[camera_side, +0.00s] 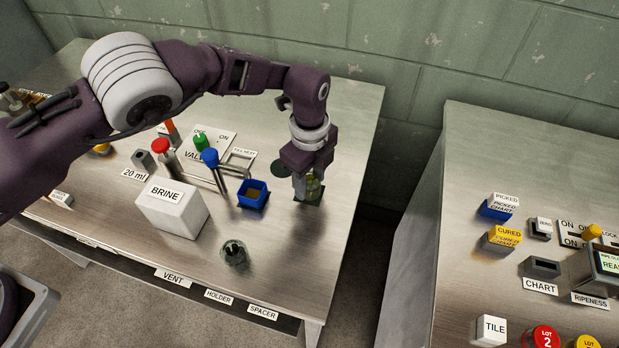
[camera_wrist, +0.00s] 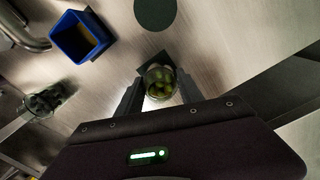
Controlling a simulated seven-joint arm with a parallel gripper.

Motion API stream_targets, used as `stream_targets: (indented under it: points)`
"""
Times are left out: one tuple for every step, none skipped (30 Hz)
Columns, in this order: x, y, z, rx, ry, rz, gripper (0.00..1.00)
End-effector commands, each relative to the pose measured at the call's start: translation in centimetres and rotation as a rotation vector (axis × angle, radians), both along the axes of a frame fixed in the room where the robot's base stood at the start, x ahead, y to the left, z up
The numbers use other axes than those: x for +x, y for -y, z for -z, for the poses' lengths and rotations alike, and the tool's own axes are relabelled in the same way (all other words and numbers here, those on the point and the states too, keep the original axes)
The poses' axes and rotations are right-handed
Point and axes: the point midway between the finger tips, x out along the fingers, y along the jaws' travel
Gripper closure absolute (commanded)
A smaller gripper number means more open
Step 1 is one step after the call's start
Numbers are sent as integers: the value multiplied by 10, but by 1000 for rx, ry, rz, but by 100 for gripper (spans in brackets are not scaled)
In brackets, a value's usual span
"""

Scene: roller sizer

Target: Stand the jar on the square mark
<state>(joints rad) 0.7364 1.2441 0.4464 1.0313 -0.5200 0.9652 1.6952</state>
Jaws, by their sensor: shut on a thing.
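The jar (camera_side: 314,188) is clear glass with green olives inside. In the wrist view the jar (camera_wrist: 160,83) stands between the two fingers of my gripper (camera_wrist: 158,92), which is shut on it. In the side view my gripper (camera_side: 309,178) points down over the right part of the bench and hides much of the jar. The dark square mark (camera_side: 300,198) lies under and around the jar's base. In the wrist view a corner of the square mark (camera_wrist: 148,63) shows beyond the jar. The jar looks upright; I cannot tell whether its base touches the mark.
A dark round mark (camera_side: 280,167) lies just behind. A blue open box (camera_side: 252,202), a white BRINE block (camera_side: 172,212) and red- and blue-topped tools stand left. A small glass vessel (camera_side: 235,254) stands nearer the front. A second bench (camera_side: 470,160) is across a gap.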

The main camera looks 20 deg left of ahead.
Motion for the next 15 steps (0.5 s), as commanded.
stream_targets:
  points:
    - [0, 0, 0, 0, 0, 0, 100]
    - [0, 0, 0, 0, 0, 0, 100]
    - [0, 0, 1, 0, 0, 0, 100]
    - [0, 0, 2, 0, -1, -1, 100]
    - [0, 0, 3, 0, -1, -1, 100]
    - [0, 0, 3, 0, -1, -1, 50]
    - [0, 0, 3, 0, -1, -1, 44]
    - [0, 0, 3, 0, -1, -1, 39]
    - [0, 0, 3, 0, -1, -1, 34]
    - [0, 0, 2, 0, -1, -1, 34]
    - [0, 0, 2, 0, -1, -1, 34]
    - [0, 0, 2, 0, -1, -1, 34]
    - [0, 0, 2, 0, -1, -1, 34]
    - [0, 0, 2, 0, -1, -1, 34]
    - [0, 0, 2, 0, -1, -1, 34]
